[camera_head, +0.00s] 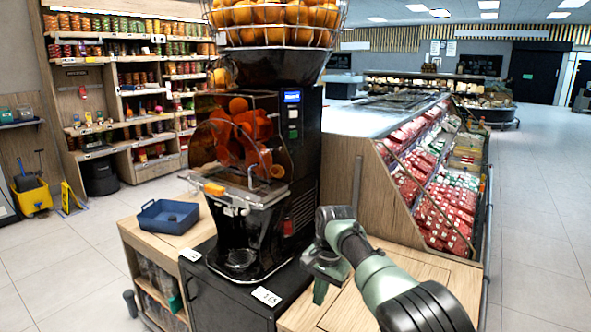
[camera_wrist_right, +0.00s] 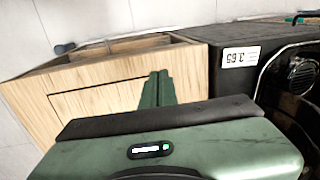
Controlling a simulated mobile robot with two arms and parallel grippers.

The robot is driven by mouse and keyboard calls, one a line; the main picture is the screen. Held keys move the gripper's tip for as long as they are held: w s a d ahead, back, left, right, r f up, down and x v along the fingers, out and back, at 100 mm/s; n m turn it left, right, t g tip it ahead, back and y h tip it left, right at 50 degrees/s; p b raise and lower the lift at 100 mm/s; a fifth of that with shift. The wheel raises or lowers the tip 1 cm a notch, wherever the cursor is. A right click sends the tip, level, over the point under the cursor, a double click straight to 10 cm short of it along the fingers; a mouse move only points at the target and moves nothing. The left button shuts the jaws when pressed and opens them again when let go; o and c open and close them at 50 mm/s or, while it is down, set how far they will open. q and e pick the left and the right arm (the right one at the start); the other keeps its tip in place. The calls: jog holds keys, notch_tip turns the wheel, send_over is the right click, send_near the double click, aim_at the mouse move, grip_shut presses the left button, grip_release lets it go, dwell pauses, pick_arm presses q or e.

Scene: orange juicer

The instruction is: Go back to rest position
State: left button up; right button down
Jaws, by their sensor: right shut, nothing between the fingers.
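My right gripper (camera_head: 321,291) hangs at the right of the orange juicer (camera_head: 290,150), above the wooden counter, at the end of my green and black arm. In the right wrist view my right gripper (camera_wrist_right: 158,88) has its green fingers together with nothing between them. Below it are the wooden counter (camera_wrist_right: 90,90) and the black juicer stand with a price tag (camera_wrist_right: 240,57). The juicer holds oranges in a wire basket (camera_head: 273,22) on top and has a clear front cover. My left gripper is not in view.
A blue tray (camera_head: 168,216) sits on the wooden side shelf left of the juicer. A refrigerated display (camera_head: 430,180) stands behind on the right. Stocked shelves (camera_head: 130,90) are at the back left. A yellow bucket (camera_head: 33,197) is far left. Open floor (camera_head: 540,220) lies at the right.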

jog(key=s+f+n, duration=0.3)
jog(key=s+f, duration=0.2)
jog(key=f, duration=0.9)
jog(key=s+d+f+n+y, duration=0.1)
jog(key=s+d+f+n, duration=0.15)
jog(key=s+f, duration=0.5)
jog(key=s+d+r+n+t+h, duration=0.1)
jog(key=s+d, duration=0.3)
jog(key=s, duration=0.5)
jog(key=s+d+t, duration=0.1)
jog(key=s+d, duration=0.2)
jog(key=s, duration=0.5)
jog(key=s+d+r+n+h, duration=0.1)
jog(key=s+d+r, duration=0.25)
jog(key=s, duration=0.25)
jog(key=s+d+r+n, duration=0.1)
jog(key=s+d+r, duration=0.1)
jog(key=s+r, duration=0.35)
notch_tip(320, 180, down, 26)
jog(key=s, duration=0.2)
jog(key=s+d+f+g, duration=0.2)
jog(key=s+f, duration=1.6)
jog(key=shift+d, duration=0.25)
